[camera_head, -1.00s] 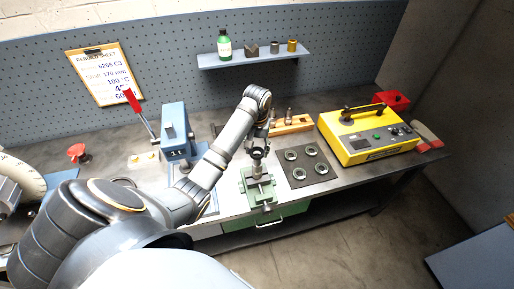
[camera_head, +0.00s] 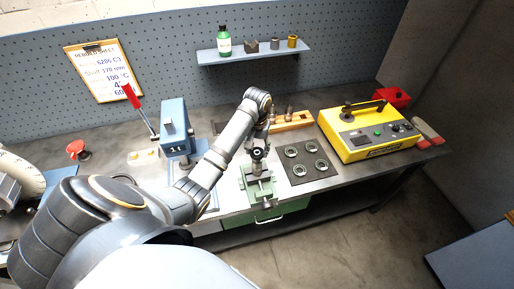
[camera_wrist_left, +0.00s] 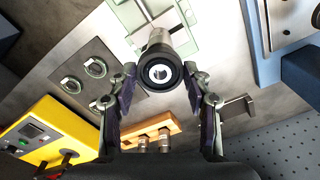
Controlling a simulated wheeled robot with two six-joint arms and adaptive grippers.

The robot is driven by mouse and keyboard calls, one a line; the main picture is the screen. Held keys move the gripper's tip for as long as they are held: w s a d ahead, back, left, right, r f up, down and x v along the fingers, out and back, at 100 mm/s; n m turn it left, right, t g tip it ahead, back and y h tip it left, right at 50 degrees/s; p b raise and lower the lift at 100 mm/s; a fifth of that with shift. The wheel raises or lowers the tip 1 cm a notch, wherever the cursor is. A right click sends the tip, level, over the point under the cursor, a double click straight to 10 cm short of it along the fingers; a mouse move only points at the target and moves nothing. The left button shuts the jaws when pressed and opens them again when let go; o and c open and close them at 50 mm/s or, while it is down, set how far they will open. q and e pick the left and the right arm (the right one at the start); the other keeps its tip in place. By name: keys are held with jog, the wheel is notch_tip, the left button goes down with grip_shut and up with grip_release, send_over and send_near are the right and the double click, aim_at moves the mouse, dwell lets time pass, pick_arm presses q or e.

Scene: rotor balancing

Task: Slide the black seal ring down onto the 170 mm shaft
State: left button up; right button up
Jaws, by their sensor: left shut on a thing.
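The shaft stands upright in the green vise (camera_head: 262,193), its grey body (camera_wrist_left: 157,41) running away behind the ring in the wrist view. The black seal ring (camera_wrist_left: 160,72) is at the shaft's upper end, and the shaft's end face shows through its opening. I cannot tell how far down the shaft the ring sits. My left gripper (camera_wrist_left: 160,75) is shut on the ring, one finger on each side; in the head view it (camera_head: 258,150) is above the vise. My right gripper is not in view.
A dark mat (camera_head: 296,180) with several metal rings lies right of the vise. Behind are a wooden block with metal parts (camera_head: 295,122) and a yellow machine (camera_head: 366,133). A blue press (camera_head: 175,130) with a red-handled lever stands left.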

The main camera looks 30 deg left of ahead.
aim_at(257, 153)
pick_arm(q)
jog(key=shift+f+b, duration=0.45)
jog(key=shift+f, duration=1.2)
jog(key=o, duration=1.2)
jog(key=shift+c, duration=0.2)
jog(key=shift+s+f, duration=0.1)
jog(key=shift+c, duration=0.5)
